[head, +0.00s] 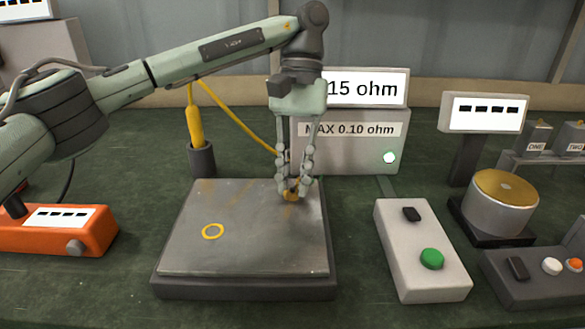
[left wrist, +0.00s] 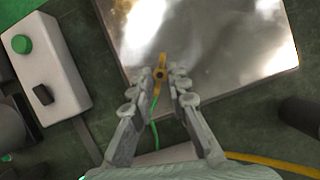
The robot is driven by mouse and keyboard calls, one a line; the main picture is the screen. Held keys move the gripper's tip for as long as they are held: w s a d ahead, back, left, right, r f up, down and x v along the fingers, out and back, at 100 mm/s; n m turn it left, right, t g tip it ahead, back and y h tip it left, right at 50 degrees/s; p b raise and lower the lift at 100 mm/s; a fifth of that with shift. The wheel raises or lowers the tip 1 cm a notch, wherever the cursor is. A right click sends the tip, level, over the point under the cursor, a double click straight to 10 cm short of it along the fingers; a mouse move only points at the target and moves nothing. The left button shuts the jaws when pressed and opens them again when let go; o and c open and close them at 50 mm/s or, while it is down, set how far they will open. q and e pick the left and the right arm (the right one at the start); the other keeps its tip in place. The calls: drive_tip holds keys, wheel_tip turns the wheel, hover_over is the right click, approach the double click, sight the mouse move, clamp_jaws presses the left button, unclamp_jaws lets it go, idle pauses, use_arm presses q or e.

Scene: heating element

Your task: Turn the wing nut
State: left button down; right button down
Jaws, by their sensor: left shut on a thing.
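A brass-coloured wing nut (head: 291,196) sits near the back right corner of the metal plate (head: 260,250). My left gripper (head: 294,190) comes straight down over it, with its fingers shut on the wing nut. In the left wrist view the wing nut (left wrist: 160,74) shows between the two fingertips (left wrist: 167,78), with one wing pointing out over the plate. A green wire (left wrist: 153,134) runs from near it between the fingers. My right gripper is in neither view.
A meter box (head: 345,145) reading "15 ohm" with a lit green lamp stands behind the plate. A yellow-handled probe (head: 195,122) stands in a holder at back left. A grey box with a green button (head: 431,259) is at right, an orange meter (head: 75,232) at left.

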use_arm(q)
drive_tip(key=shift+d+r+m+t+y, duration=0.1)
drive_tip(key=shift+m+t+y, duration=0.3)
drive_tip(key=shift+m, duration=1)
drive_tip(key=c, duration=1.5)
unclamp_jaws()
drive_tip(key=shift+o, duration=0.2)
drive_tip(key=shift+m, duration=0.3)
drive_tip(key=v, duration=1.2)
drive_tip(key=shift+d, duration=0.25)
